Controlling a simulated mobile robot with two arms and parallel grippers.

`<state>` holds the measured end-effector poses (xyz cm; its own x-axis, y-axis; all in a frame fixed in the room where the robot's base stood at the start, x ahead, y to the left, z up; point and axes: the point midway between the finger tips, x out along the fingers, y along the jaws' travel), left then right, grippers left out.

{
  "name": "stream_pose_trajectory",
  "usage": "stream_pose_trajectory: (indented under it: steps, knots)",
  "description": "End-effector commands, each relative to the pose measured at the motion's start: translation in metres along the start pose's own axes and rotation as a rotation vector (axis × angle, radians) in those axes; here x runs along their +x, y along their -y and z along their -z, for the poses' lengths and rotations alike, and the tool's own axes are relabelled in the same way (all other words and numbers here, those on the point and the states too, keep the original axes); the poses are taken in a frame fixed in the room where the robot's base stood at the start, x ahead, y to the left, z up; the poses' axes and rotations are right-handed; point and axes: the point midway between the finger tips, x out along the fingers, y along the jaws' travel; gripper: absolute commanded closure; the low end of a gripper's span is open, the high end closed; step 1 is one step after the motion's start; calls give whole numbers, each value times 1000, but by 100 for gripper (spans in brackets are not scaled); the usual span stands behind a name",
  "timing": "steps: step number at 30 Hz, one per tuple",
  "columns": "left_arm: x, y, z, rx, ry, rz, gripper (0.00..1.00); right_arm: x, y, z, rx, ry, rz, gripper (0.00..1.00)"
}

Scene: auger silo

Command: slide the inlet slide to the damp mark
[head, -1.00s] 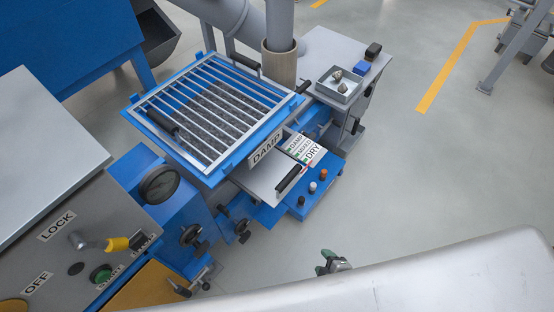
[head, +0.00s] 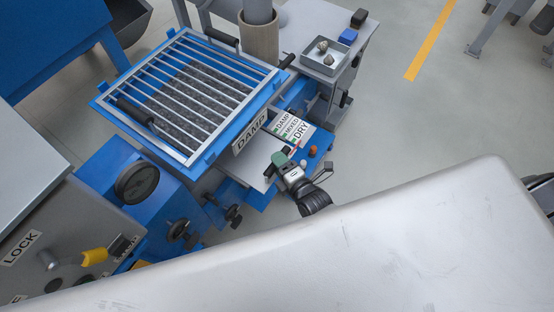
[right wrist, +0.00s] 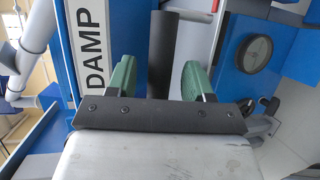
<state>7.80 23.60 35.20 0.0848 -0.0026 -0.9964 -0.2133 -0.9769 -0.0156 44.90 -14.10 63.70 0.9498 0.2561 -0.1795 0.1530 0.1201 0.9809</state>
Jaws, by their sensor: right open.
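The inlet slide (head: 257,168) is a light grey plate sticking out below the grate. A scale plate (head: 291,127) beside it reads DAMP, MIXED and DRY; the damp mark is at its far end. My right gripper (head: 283,159) is over the slide's outer end and hides its black handle in the head view. In the right wrist view the dark handle (right wrist: 161,55) stands between the green fingers of my right gripper (right wrist: 160,78), which are open with gaps on both sides. My left gripper is not in view.
A blue-framed grate (head: 190,95) with a DAMP sign (head: 250,143) is above the slide. A grey tray (head: 326,58) stands on the bench behind.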

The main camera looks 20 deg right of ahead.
Motion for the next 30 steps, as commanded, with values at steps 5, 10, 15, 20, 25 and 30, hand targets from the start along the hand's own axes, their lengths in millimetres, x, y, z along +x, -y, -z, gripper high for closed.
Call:
stream_pose_trajectory:
  steps: [5,10,15,20,25,30]
  knots:
    - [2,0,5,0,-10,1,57,16,1,0,-1,0,1,48]
    - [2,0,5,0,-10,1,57,19,0,0,0,0,1,48]
    - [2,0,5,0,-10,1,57,18,0,0,0,0,1,51]
    - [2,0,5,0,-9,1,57,18,0,0,0,0,1,76]
    - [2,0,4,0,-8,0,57,18,0,0,1,0,2,100]
    - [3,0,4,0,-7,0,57,20,0,0,1,0,1,100]
